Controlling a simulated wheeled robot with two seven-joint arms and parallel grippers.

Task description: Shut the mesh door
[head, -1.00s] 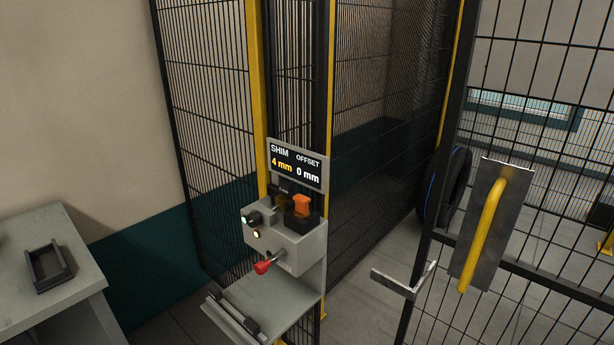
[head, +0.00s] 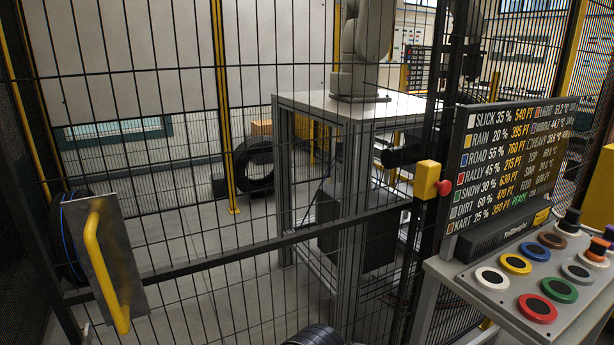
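The mesh door (head: 190,262) is a black wire-grid panel with a dark crossbar, filling the left and middle of the head view. Its yellow bar handle (head: 98,262) sits on a grey metal plate (head: 122,250) at lower left. The door's edge upright (head: 35,225) runs down the far left; whether it meets the frame cannot be told from this view. Neither of my grippers shows, and nothing I can identify as a gripper touches the handle.
A control desk (head: 535,290) with several coloured buttons and a readout board (head: 505,165) stands at right. A yellow box with a red button (head: 430,182) is beside it. Behind the mesh are a framed machine table (head: 345,115) and a tyre (head: 255,165). A dark ribbed object (head: 315,336) is cut off at the bottom.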

